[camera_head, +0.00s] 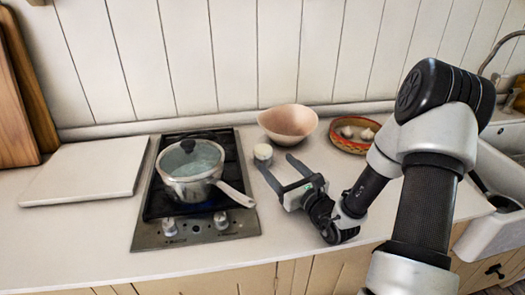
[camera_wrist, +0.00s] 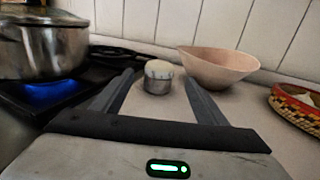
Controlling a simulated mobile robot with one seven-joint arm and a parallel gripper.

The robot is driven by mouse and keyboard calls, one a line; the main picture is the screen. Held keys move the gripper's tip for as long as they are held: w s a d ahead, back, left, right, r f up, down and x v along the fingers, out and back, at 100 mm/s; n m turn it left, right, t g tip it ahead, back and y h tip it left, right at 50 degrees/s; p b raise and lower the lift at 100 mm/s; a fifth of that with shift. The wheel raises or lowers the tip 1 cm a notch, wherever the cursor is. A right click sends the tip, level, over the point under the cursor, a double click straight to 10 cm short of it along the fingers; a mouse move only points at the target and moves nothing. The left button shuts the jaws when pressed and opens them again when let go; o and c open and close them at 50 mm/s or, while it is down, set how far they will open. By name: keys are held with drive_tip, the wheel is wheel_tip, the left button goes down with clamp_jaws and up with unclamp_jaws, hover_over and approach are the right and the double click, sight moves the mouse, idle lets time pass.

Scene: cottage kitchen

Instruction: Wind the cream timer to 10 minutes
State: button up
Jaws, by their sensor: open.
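The cream timer (camera_head: 263,153) stands on the counter just right of the hob. It is a small round thing with a pale domed top and a metallic-looking lower band. It also shows in the wrist view (camera_wrist: 158,76), upright, near the far ends of my fingers. My gripper (camera_head: 279,168) is open and low over the counter, its fingers pointing at the timer. In the wrist view my gripper (camera_wrist: 158,85) has one finger on each side of the timer, with gaps between. Any dial marks on the timer are too small to read.
A lidded pot (camera_head: 191,166) sits on the lit hob (camera_head: 150,232), its handle reaching toward my gripper. A pink bowl (camera_head: 288,124) stands behind the timer. A woven basket (camera_head: 352,147) is farther right. A white board (camera_head: 88,172) lies left. The front counter is clear.

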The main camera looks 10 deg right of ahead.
sight(262, 147)
drive_tip(key=x, duration=1)
drive_tip(key=shift+c, duration=0.3)
drive_tip(key=shift+s, duration=0.1)
drive_tip(key=c, duration=1)
drive_tip(key=shift+a, duration=0.15)
